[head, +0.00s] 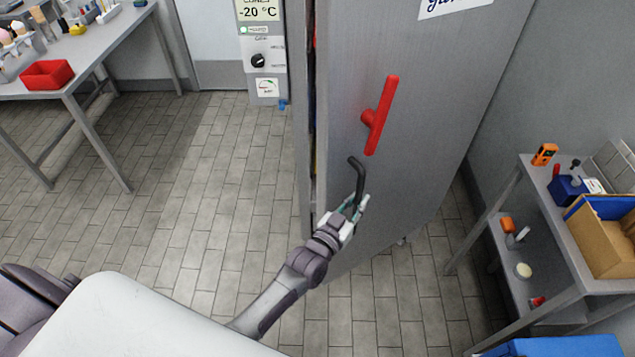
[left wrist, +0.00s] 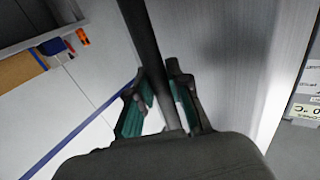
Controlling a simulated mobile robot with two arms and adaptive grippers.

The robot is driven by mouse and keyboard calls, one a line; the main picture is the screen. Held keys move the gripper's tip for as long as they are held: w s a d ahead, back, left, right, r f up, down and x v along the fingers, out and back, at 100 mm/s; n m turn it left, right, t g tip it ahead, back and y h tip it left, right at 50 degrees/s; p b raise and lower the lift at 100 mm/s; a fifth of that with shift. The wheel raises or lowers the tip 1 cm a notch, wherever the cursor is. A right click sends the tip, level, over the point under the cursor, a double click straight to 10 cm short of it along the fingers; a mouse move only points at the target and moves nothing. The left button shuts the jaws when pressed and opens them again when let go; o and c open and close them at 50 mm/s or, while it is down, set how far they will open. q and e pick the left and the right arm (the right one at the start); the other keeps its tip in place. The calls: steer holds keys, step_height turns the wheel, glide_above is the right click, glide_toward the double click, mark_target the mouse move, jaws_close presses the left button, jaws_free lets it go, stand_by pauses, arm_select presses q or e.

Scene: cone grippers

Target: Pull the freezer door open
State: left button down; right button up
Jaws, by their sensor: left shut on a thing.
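The grey freezer door (head: 415,190) stands in the middle of the head view. A narrow dark gap with bits of red and yellow shows along its left edge, so it looks slightly ajar. A red lever (head: 378,115) sits on its face. Below that is a dark bar handle (head: 358,175). My left gripper (head: 354,206) is shut on the lower part of this handle. In the left wrist view the handle (left wrist: 145,45) runs down between the two teal-padded fingers (left wrist: 160,100). My right gripper is not in view.
A control panel (head: 263,50) reading -20 °C is left of the door. A bench with a red bin (head: 47,74) stands at far left. A shelf cart with a cardboard box (head: 600,240) stands at right. The tiled floor (head: 220,170) left of the door is clear.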

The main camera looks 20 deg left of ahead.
arm_select(q)
steer(key=s+d, duration=0.1)
steer(key=d, duration=0.2)
steer(key=s+d, duration=0.1)
steer(key=d, duration=0.1)
steer(key=shift+s+d, duration=0.2)
steer(key=shift+s, duration=0.1)
steer(key=c, duration=1.1)
jaws_free()
steer(key=v, duration=1.2)
